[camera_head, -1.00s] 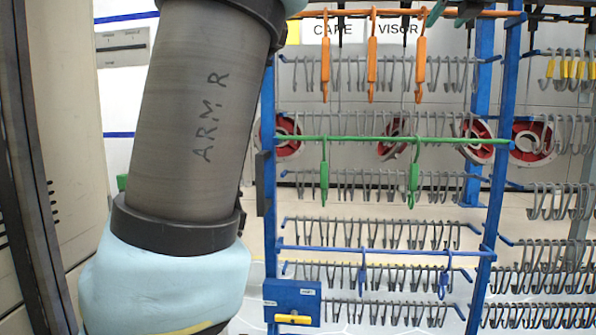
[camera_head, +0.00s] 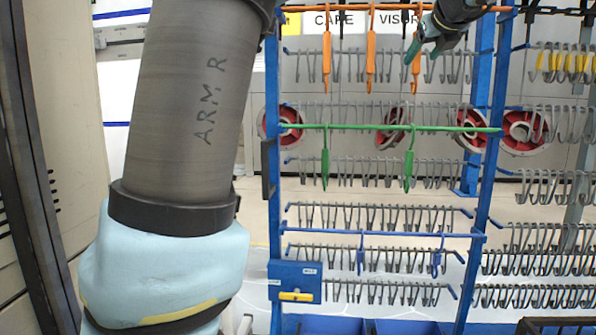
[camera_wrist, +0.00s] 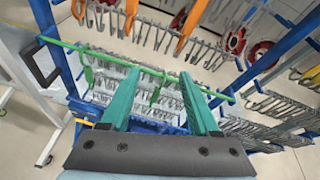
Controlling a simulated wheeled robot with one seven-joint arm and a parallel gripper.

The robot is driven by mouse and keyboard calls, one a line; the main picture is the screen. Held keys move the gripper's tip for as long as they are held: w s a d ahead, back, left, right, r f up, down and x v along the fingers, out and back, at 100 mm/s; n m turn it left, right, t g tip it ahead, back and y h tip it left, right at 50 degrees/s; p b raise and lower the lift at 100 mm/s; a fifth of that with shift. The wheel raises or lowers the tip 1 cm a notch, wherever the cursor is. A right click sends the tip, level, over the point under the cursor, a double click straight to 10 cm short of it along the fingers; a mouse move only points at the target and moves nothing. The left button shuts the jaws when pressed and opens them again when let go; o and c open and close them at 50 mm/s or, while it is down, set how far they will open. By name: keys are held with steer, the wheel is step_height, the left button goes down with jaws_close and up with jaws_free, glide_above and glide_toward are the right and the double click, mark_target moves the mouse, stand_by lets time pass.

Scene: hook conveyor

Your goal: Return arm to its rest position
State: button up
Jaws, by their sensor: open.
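My gripper (camera_head: 416,52) shows at the top right of the head view, in front of the upper part of the hook rack. Its teal fingers are apart and nothing is between them. In the wrist view my gripper (camera_wrist: 158,76) points toward the rack, with the green bar (camera_wrist: 105,55) beyond the fingers. A grey link of my arm marked ARM R and a pale blue joint cover fill the left of the head view.
The blue-framed rack (camera_head: 272,190) holds rows of grey hooks. Orange hooks (camera_head: 371,60), green hooks (camera_head: 325,168) and blue hooks (camera_head: 360,255) hang on coloured bars. A blue box (camera_head: 295,274) is at its lower left. More hooks with yellow parts (camera_head: 560,62) hang at right.

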steer(key=a+f+n+g+y, duration=0.1)
steer(key=a+f+n+g, duration=0.2)
steer(key=a+f+n, duration=0.5)
steer(key=a+f+n+g, duration=0.2)
steer(key=a+f, duration=0.4)
steer(key=f, duration=0.6)
steer(key=a+f+n+g+y, duration=0.1)
steer(key=a+f+n+g, duration=0.2)
steer(key=a+f+n, duration=0.45)
steer(key=s+a+f+n+g+h, duration=0.1)
steer(key=s+a+f+n+g, duration=0.1)
steer(key=s+a+f+n, duration=0.55)
steer(key=s+a+f+n+g, duration=0.2)
steer(key=s+a+f+n, duration=0.3)
steer(key=s+f+n, duration=0.5)
step_height(320, 180, up, 16)
steer(key=w+m+p, duration=0.1)
steer(key=m+p, duration=0.1)
steer(key=p, duration=1.4)
steer(key=shift+f, duration=0.15)
